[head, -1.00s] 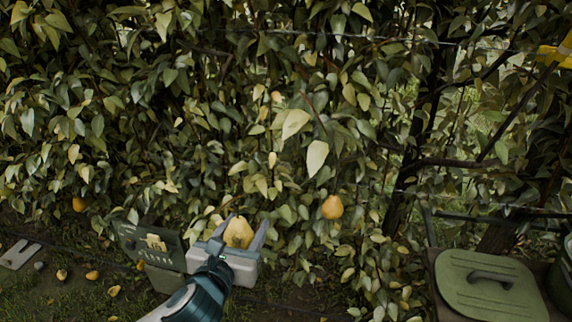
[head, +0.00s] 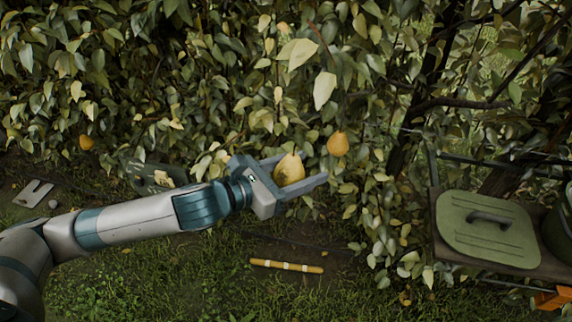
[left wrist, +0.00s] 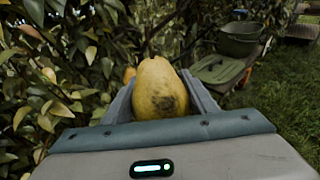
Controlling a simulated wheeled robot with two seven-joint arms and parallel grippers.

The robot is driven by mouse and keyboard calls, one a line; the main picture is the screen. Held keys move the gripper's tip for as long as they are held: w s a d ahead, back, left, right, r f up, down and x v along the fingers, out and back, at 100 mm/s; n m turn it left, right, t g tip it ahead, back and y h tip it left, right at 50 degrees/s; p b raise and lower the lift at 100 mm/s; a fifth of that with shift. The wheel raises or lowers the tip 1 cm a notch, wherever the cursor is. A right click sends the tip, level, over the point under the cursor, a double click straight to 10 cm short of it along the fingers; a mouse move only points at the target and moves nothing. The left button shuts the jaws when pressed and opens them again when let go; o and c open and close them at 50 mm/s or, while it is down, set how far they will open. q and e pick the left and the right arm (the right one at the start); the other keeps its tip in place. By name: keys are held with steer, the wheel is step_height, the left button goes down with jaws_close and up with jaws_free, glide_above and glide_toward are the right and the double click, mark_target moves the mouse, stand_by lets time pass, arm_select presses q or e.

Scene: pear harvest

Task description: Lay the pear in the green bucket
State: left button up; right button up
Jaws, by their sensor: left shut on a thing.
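My left gripper (head: 304,168) is shut on a yellow pear (head: 289,170), in front of the leafy hedge and clear of the ground. In the left wrist view the pear (left wrist: 160,90) sits upright between the fingers, with a dark blemish on its near face. The green bucket (left wrist: 240,38) shows in the left wrist view at the upper right, beyond the gripper. In the head view only part of the bucket (head: 559,232) shows at the right edge, well to the right of the gripper. My right gripper is not in view.
A green lid with a handle (head: 488,228) lies on a bench beside the bucket. Another pear (head: 338,144) hangs just beyond my left gripper, and one (head: 87,142) hangs at far left. A yellow banded stick (head: 287,266) lies on the grass. Branches and leaves crowd the back.

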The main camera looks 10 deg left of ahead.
arm_select(q)
steer(key=d+m+g+h, duration=0.3)
steer(key=d+m+g, duration=0.1)
steer(key=d, duration=0.2)
steer(key=shift+d+g+h, duration=0.15)
steer(key=shift+g+h, duration=0.15)
steer(key=shift+g, duration=0.1)
steer(key=shift+r, duration=0.1)
